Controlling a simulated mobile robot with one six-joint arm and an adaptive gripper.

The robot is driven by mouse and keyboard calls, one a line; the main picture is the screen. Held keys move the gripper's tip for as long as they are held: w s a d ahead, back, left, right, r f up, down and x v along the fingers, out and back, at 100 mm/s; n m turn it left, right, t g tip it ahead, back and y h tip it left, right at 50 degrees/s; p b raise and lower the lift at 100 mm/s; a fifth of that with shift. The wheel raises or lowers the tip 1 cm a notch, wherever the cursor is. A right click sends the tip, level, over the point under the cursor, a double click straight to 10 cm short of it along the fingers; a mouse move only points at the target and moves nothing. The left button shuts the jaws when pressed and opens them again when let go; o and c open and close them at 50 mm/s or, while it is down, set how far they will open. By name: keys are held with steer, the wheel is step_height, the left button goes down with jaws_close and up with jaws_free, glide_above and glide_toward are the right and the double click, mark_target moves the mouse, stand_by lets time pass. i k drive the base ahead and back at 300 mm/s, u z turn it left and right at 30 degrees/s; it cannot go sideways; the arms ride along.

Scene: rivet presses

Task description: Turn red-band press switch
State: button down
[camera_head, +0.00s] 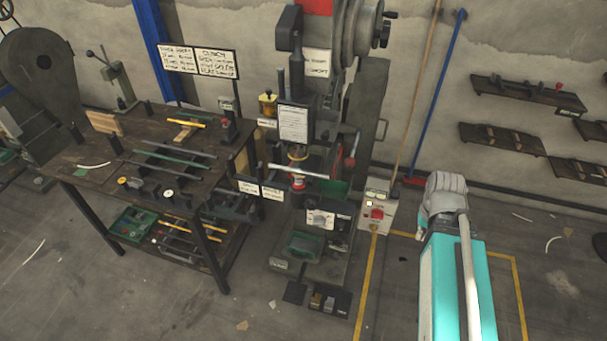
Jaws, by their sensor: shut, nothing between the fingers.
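The press with a red band (317,6) at its top stands in the middle of the view, against the wall. A dark control panel with a pale plate and a dark knob (319,218) is on its lower front. A pale box (378,210) with a red switch (377,213) stands on the floor just right of the press. I cannot tell from this view which way the knob or the switch is turned. My teal and grey arm reaches up at the lower right, apart from the press and box. I cannot make out my gripper's fingers.
A dark workbench (88,178) with strips, tools and signs stands left of the press. A broom with a blue pole (436,95) leans on the wall. Yellow floor lines (364,290) run beside the box. Wall shelves (528,93) hang right.

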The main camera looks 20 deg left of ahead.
mark_target(378, 214)
steer(key=k, duration=1.35)
steer(key=u, duration=0.45)
steer(key=i, duration=2)
steer(key=z, duration=0.55)
